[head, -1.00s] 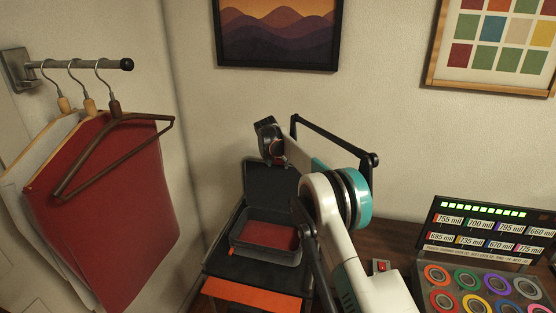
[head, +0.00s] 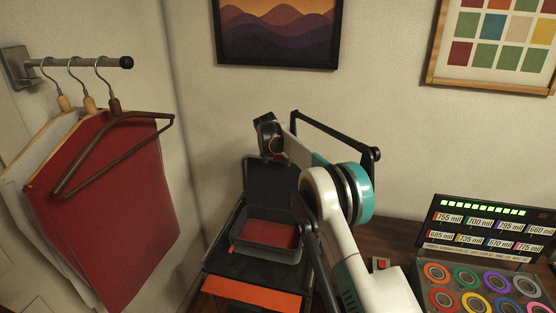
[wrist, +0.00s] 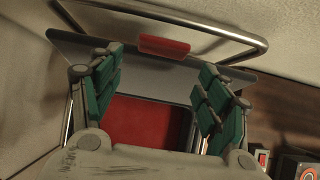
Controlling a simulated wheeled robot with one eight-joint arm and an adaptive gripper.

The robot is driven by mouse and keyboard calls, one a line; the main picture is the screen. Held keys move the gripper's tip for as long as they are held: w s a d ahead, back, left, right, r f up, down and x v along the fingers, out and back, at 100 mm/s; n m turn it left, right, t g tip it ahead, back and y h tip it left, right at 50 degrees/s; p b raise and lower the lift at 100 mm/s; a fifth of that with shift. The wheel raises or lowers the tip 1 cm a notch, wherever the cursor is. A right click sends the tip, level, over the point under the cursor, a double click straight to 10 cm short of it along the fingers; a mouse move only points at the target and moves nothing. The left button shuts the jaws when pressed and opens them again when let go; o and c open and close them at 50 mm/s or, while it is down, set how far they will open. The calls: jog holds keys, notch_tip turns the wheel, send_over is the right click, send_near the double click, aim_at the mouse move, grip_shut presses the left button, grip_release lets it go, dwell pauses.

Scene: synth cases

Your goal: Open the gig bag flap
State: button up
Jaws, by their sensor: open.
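The gig bag (head: 236,245) is a dark grey case with a red interior (head: 270,233), low in the corner. A dark panel (head: 268,180), which looks like its flap, stands raised at the back. In the wrist view a grey panel (wrist: 90,50) with a red tab (wrist: 163,45) lies beyond the fingers, and the red interior (wrist: 145,122) shows below. My gripper (wrist: 163,65) is open, its green-padded fingers apart on either side with nothing between them. In the head view my arm hides part of the case's right side, and the fingers cannot be made out.
A metal rail (wrist: 225,30) curves past the panel in the wrist view. Red cloth (head: 110,210) hangs on hangers at left. An orange strip (head: 252,304) is at the case's front. A rack of coloured rings (head: 490,285) stands on the wooden table at right. Walls close the corner.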

jog(key=v, duration=1.1)
jog(key=shift+s, duration=0.1)
jog(key=s+d+r+m+b, duration=0.1)
jog(key=s+d+r+m, duration=0.35)
jog(key=s, duration=0.45)
jog(key=s+d+r+m+y+b, duration=0.1)
jog(key=s+d+r+m+b, duration=0.15)
jog(key=s+m, duration=0.55)
jog(key=s+d+r+m+b, duration=0.1)
jog(key=s+d+r+m, duration=0.35)
jog(key=s, duration=0.65)
jog(key=s+d+f+m+b, duration=0.1)
jog(key=s+f+m, duration=0.4)
jog(key=s, duration=0.5)
jog(key=s+d+f+m+b, duration=0.1)
jog(key=s+f+m, duration=0.4)
jog(key=s, duration=0.5)
jog(key=s+d+f+m+y, duration=0.1)
jog(key=s+f+m, duration=0.4)
jog(key=s, duration=0.5)
jog(key=shift+d+f+t+b, duration=0.2)
jog(key=shift+d+t+b, duration=0.15)
jog(key=shift+d, duration=0.45)
